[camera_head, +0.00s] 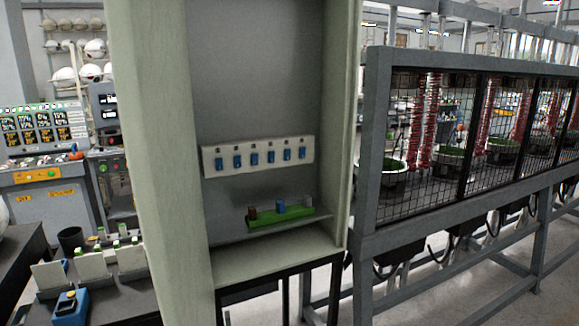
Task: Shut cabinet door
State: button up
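A tall pale green cabinet (345,140) stands in the middle of the view with its front open and its inside showing. A wide pale green panel (160,170) runs along its left side. I cannot tell whether this panel is the opened door or the side wall. Inside, a white strip (207,162) with several blue switches is on the back wall. Below it, a green holder (280,220) with a brown, a blue and a grey piece sits on a shelf. The cabinet's top is cut off by the frame. My gripper is not in view.
A grey frame with black mesh panels (420,150) stands close on the right, with pots behind the mesh. On the left are a control panel (38,135), a dark bench with white holders (92,265) and a blue device (70,308). Floor shows at lower right.

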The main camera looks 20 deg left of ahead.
aim_at(147, 39)
jog(key=z, duration=0.65)
jog(key=k, duration=1.2)
jog(key=u, duration=1.45)
jog(key=i, duration=0.45)
jog(key=u, duration=0.05)
jog(key=k, duration=0.45)
jog(key=u, duration=1.95)
jog(key=i, duration=0.75)
jog(key=z, duration=1.05)
